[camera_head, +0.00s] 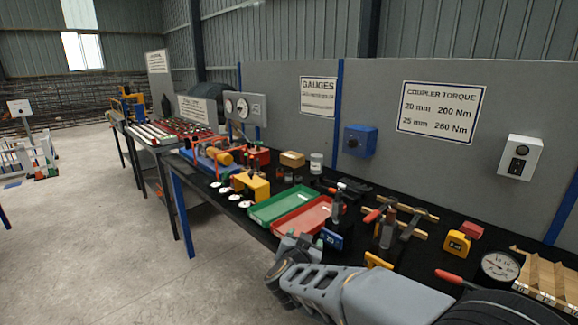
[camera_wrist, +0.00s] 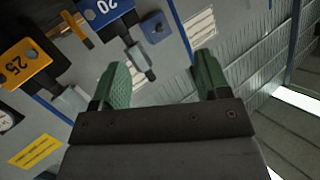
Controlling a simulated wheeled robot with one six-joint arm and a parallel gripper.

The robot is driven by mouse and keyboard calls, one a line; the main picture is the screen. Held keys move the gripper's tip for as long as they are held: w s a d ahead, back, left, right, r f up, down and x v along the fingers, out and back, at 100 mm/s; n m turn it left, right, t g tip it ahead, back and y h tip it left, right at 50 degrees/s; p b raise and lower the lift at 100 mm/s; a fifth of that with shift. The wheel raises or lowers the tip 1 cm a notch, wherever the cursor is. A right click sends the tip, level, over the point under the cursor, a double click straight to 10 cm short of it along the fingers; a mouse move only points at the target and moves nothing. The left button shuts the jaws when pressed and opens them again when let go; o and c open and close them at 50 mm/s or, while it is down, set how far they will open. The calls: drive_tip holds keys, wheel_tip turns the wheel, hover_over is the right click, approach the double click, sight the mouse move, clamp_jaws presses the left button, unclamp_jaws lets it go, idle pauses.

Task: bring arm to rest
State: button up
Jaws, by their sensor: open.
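My gripper (camera_wrist: 162,85) shows in the wrist view with two green-padded fingers spread apart and nothing between them. In the head view my arm reaches in from the lower right, and my gripper (camera_head: 298,243) is at the bench's front edge, just below the red tray (camera_head: 303,219). The fingers are small and partly hidden there. In the wrist view a blue tag marked 20 (camera_wrist: 103,10) and a yellow tag marked 25 (camera_wrist: 22,66) lie left of the fingers.
A black-topped bench carries a green tray (camera_head: 279,204), a yellow block (camera_head: 251,187), clamp-like tools (camera_head: 388,228), a round dial (camera_head: 499,266) and a wooden rack (camera_head: 545,277). A grey panel with signs stands behind. The concrete floor (camera_head: 110,250) at left is clear.

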drive_tip(key=s+a+f+n+g+y+p, duration=0.3)
drive_tip(key=s+n+g+y, duration=0.45)
drive_tip(key=s, duration=0.45)
drive_tip(key=s+d+r+m+g+h+p, duration=0.1)
drive_tip(key=s+d+r+g+h+p, duration=0.2)
drive_tip(key=s+d, duration=0.7)
drive_tip(key=d+r, duration=0.1)
drive_tip(key=d, duration=0.3)
